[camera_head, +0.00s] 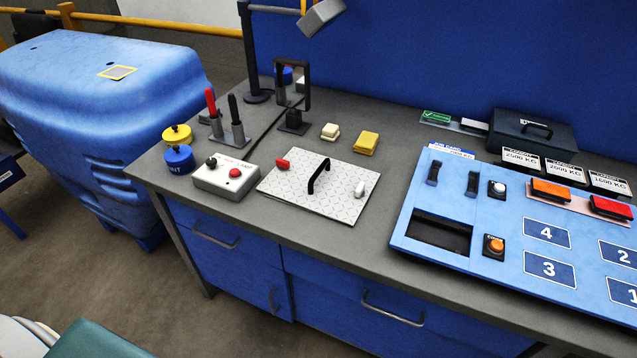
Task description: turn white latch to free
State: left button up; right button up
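The white latch (360,190) is a small white knob on the right side of a light grey patterned plate (325,207) lying on the workbench. A red latch (283,164) sits at the plate's left side. A black arched handle (318,176) stands in the plate's middle. Nothing covers the white latch. Neither of my grippers shows in the head view.
A white control box (226,180) with a red button stands left of the plate. A blue panel (490,218) with buttons and numbered fields lies to the right. Yellow blocks (366,142) and a black stand (293,121) sit behind. The bench front edge is clear.

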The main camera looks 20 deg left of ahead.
aim_at(360, 192)
jog(key=j+z, duration=0.25)
jog(key=j, duration=0.15)
jog(key=k+j+z, duration=0.2)
jog(key=j, duration=0.15)
jog(key=j+z, duration=0.25)
jog(key=j, duration=0.15)
